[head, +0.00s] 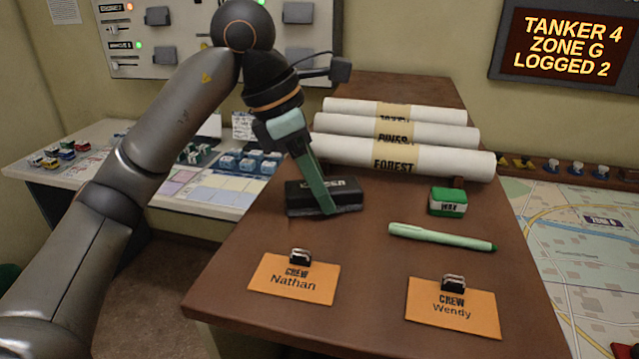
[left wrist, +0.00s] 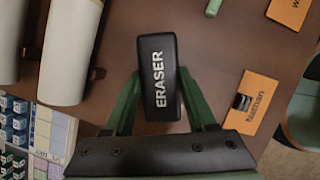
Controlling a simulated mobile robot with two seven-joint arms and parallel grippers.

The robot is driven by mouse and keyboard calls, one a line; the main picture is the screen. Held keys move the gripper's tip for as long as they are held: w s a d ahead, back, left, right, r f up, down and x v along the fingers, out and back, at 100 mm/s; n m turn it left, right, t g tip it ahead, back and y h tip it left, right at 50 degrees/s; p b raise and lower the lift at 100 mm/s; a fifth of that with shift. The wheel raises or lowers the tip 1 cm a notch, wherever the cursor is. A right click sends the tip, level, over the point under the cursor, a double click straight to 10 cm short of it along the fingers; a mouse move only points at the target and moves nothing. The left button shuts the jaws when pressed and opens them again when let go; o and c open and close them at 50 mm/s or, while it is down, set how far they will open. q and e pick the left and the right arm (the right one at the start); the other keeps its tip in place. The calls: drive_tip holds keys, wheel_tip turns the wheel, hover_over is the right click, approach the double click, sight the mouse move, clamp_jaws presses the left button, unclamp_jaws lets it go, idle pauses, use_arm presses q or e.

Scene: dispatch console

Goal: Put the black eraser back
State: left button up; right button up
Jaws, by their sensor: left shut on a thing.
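The black eraser (head: 348,194) is on or just above the brown desk top, left of the middle; I cannot tell whether it touches the wood. My left gripper (head: 327,209) reaches down from above and is shut on it, with a green finger across its near side. In the left wrist view the eraser (left wrist: 158,85), lettered ERASER, sits between the two green fingers of the gripper (left wrist: 160,72). My right gripper is not in view.
Rolled white maps (head: 406,158) lie behind the eraser. A green WAX block (head: 447,202), a pale green marker (head: 440,237) and orange crew cards for Nathan (head: 293,279) and Wendy (head: 451,309) lie on the desk (head: 378,270). The wood between the eraser and marker is bare.

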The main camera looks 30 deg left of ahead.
use_arm(q)
drive_tip(key=o, duration=0.9)
drive_tip(key=shift+f, duration=0.15)
drive_tip(key=shift+c, duration=0.2)
drive_tip(key=o, duration=0.5)
drive_tip(key=shift+c, duration=0.2)
drive_tip(key=shift+r, duration=0.3)
drive_tip(key=p+v, duration=0.3)
drive_tip(key=v, duration=0.8)
drive_tip(key=shift+s+r, duration=0.2)
drive_tip(key=shift+r, duration=0.15)
drive_tip(key=shift+a, duration=0.1)
